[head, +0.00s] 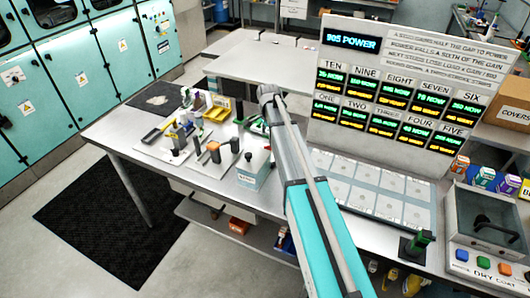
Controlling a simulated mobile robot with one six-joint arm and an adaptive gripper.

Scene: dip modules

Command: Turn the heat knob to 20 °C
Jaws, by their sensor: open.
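No knob marked for heat or a 20 °C mark can be made out at this size. A pale box (252,173) with a small unreadable front label stands at the table's front edge, just left of my arm. My arm reaches from the bottom of the head view up over the table, and its grey joint shows near the middle. My gripper cannot be picked out; the arm's end appears hidden behind the links.
The metal table (120,132) carries several small tools and dishes. A display board (400,90) reading "905 POWER" stands behind a pale gridded panel (370,190). A dry coat unit (490,225) with coloured buttons sits at right. A bare table (235,60) stands behind.

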